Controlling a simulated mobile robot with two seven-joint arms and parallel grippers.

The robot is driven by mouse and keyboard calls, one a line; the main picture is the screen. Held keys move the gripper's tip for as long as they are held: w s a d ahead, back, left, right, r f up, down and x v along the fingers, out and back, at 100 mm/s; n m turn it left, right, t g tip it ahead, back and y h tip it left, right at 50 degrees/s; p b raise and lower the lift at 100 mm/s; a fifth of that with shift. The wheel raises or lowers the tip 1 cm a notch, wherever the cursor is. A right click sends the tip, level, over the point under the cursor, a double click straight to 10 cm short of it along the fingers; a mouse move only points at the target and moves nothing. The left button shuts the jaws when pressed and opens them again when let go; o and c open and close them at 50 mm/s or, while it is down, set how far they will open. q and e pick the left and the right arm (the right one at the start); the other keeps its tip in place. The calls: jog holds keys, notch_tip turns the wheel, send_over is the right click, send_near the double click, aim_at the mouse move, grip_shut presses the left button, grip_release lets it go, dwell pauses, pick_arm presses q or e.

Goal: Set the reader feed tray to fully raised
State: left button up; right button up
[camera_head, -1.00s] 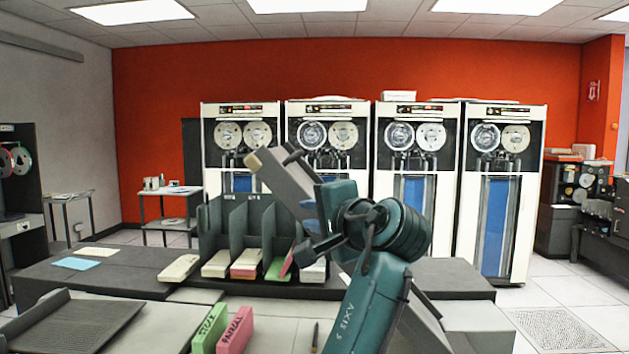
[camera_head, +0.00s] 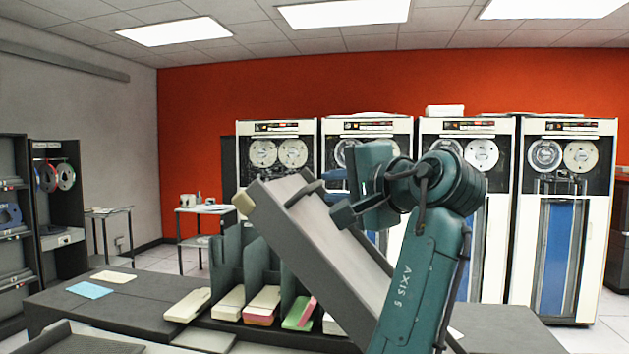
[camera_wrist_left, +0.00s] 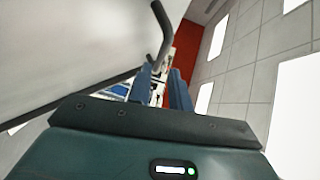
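A grey slab that looks like the reader feed tray (camera_head: 320,262) slants steeply in the head view, its upper end at the left and its lower part hidden behind my arm. It has a beige corner piece and a dark bent handle (camera_head: 305,193). My left gripper (camera_head: 334,186) is just right of the handle. In the left wrist view the fingers (camera_wrist_left: 164,88) stand apart, with the handle (camera_wrist_left: 158,35) beyond them and the tray's pale face (camera_wrist_left: 75,50) at left. No object shows held between the fingers. My right gripper is out of view.
A dark sorting rack (camera_head: 257,258) with card decks stands on the desk behind the tray. A cyan sheet (camera_head: 90,289) lies on the desk at left. Tape cabinets (camera_head: 562,225) line the red wall. A small side table (camera_head: 205,210) stands behind the desk.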

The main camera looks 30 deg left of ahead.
aim_at(316, 186)
pick_arm(q)
jog(key=p+x, duration=0.1)
jog(key=x, duration=0.6)
jog(key=shift+w, duration=0.1)
jog(key=shift+c, duration=0.6)
grip_shut()
